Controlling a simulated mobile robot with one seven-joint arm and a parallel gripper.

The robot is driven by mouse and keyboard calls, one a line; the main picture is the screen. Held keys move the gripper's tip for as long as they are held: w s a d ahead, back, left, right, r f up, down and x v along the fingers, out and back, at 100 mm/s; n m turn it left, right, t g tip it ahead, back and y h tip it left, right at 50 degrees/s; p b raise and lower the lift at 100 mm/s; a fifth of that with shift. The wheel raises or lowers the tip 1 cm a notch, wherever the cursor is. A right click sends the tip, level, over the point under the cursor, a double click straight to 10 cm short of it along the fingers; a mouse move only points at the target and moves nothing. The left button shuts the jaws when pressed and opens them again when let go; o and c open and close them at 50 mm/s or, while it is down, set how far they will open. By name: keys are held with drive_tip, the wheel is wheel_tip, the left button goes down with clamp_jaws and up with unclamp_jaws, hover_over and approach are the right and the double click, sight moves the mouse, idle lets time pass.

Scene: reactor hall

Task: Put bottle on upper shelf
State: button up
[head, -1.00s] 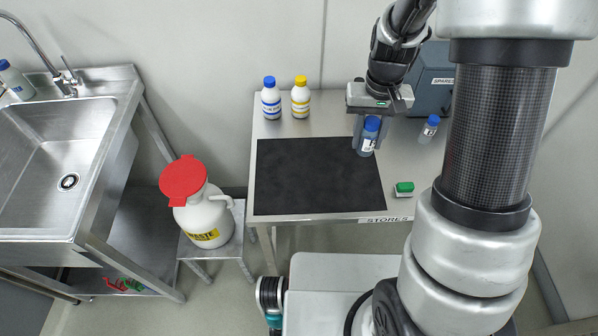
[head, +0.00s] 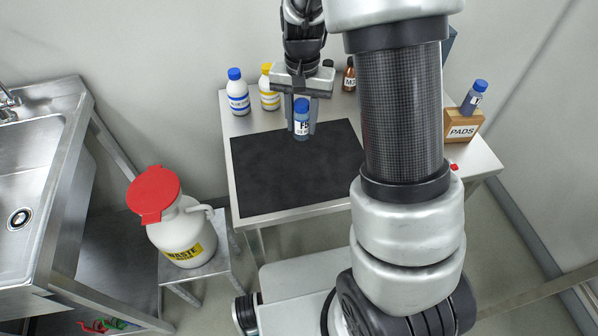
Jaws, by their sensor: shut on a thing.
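My gripper (head: 301,130) is shut on a small translucent blue-grey bottle (head: 302,122) with a blue cap and a white label, only partly readable. The bottle is upright between the two fingers, over the back part of a black mat (head: 290,175). The height of the bottle above the mat is hard to tell. No upper shelf can be made out in the head view.
On the steel table (head: 232,210) stand a blue-capped white bottle (head: 238,95), a yellow-capped one (head: 269,92) and a brown one (head: 349,78). A PADS box (head: 461,128) carries another blue-capped bottle (head: 474,98). A waste can (head: 180,235) stands left. My arm hides the table's right part.

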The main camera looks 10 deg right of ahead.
drive_tip(key=shift+w+f+m+b, duration=0.3)
drive_tip(key=shift+f+m+b, duration=0.3)
drive_tip(key=shift+f, duration=0.55)
wheel_tip(320, 180, down, 9)
drive_tip(key=shift+f+b, duration=0.1)
drive_tip(key=shift+b, duration=0.55)
drive_tip(key=shift+f, duration=0.2)
drive_tip(key=o, duration=1.1)
drive_tip(key=shift+c, duration=0.2)
drive_tip(key=shift+r, duration=0.15)
